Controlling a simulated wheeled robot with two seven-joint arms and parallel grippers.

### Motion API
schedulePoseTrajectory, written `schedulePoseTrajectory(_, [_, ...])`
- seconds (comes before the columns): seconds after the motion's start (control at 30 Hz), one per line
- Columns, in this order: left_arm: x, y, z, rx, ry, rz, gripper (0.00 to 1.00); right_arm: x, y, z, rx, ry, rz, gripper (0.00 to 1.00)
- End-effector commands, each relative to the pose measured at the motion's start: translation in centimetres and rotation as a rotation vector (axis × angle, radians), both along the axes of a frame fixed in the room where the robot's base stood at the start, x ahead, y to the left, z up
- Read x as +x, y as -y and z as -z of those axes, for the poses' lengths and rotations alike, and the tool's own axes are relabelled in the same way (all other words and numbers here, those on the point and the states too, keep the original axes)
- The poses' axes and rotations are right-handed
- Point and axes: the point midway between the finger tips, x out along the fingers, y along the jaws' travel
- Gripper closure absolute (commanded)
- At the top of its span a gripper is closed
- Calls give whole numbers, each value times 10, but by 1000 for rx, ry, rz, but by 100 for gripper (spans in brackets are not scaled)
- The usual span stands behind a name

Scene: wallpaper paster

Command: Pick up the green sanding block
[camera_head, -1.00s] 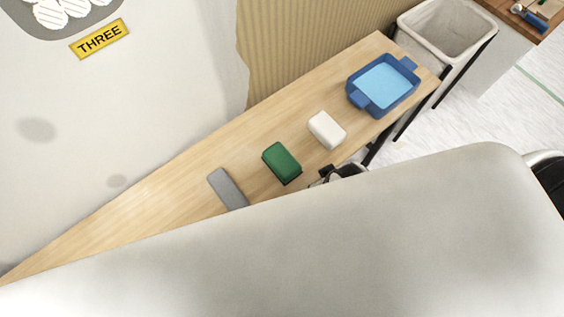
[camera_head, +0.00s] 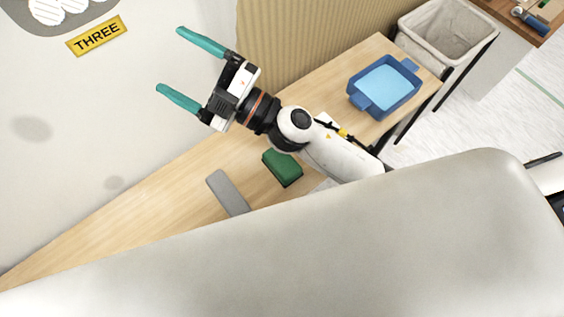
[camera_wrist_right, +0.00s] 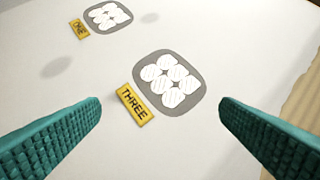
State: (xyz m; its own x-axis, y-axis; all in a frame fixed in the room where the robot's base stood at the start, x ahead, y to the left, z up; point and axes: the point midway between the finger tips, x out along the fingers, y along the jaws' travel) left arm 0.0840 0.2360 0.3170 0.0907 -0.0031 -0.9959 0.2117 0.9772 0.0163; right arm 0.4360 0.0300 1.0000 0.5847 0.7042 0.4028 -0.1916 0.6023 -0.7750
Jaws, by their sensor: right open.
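The green sanding block (camera_head: 283,167) lies on the wooden plank table, with its dark underside edge showing. My right gripper (camera_head: 168,60) is open and empty, raised to the upper left of the block in the head view. Its teal fingers point at the wall, and its arm passes over the table just beside the block in the picture. In the right wrist view the two fingers (camera_wrist_right: 160,125) are wide apart with only the wall between them. The block is not in the wrist view. My left gripper is not in view.
A grey flat tool (camera_head: 228,192) lies left of the block. A blue tray (camera_head: 357,102) stands at the table's right end, near a lined bin (camera_head: 446,62). A yellow "THREE" sign (camera_head: 97,37) is on the wall.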

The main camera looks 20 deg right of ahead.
Motion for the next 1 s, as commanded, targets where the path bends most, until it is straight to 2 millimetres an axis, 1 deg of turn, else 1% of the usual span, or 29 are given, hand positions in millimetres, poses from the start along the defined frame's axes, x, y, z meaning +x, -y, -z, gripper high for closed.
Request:
schedulePoseTrajectory(0.03, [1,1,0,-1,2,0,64,-17,-26,3,-101,110,-128,15])
schedulePoseTrajectory(0.07, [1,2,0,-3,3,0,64,-29,-39,9,-169,171,-209,15])
schedulePoseTrajectory(0.1, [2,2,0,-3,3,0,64,-45,-55,21,-267,243,-318,15])
schedulePoseTrajectory(0.13, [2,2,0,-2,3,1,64,-56,-64,35,-347,291,-398,15])
schedulePoseTrajectory(0.17, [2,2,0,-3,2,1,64,-67,-70,49,-432,332,-477,15])
schedulePoseTrajectory(0.2, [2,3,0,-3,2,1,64,-78,-74,73,-555,380,-577,15])
schedulePoseTrajectory(0.27, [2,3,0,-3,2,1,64,-89,-70,113,-756,429,-720,15])
schedulePoseTrajectory(0.3, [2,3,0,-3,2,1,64,-92,-60,141,-899,446,-807,15])
schedulePoseTrajectory(0.37, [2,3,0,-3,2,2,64,-90,-37,180,-1119,450,-918,15])
schedulePoseTrajectory(0.4, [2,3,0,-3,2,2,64,-84,-17,202,-1264,436,-978,15])
schedulePoseTrajectory(0.47, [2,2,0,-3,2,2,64,-72,17,228,-1470,399,-1046,15])
schedulePoseTrajectory(0.5, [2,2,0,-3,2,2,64,-63,40,241,-1597,366,-1078,15])
schedulePoseTrajectory(0.6, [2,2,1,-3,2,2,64,-42,90,256,-1851,277,-1118,15])
schedulePoseTrajectory(0.7, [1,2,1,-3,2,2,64,-28,123,261,-2013,200,-1129,15])
schedulePoseTrajectory(0.8, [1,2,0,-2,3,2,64,-22,139,264,-2087,160,-1132,15])
schedulePoseTrajectory(0.87, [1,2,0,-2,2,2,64,-22,143,271,-2102,149,-1134,15])
schedulePoseTrajectory(1.0, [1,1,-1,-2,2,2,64,-25,144,296,-2102,147,-1136,15])
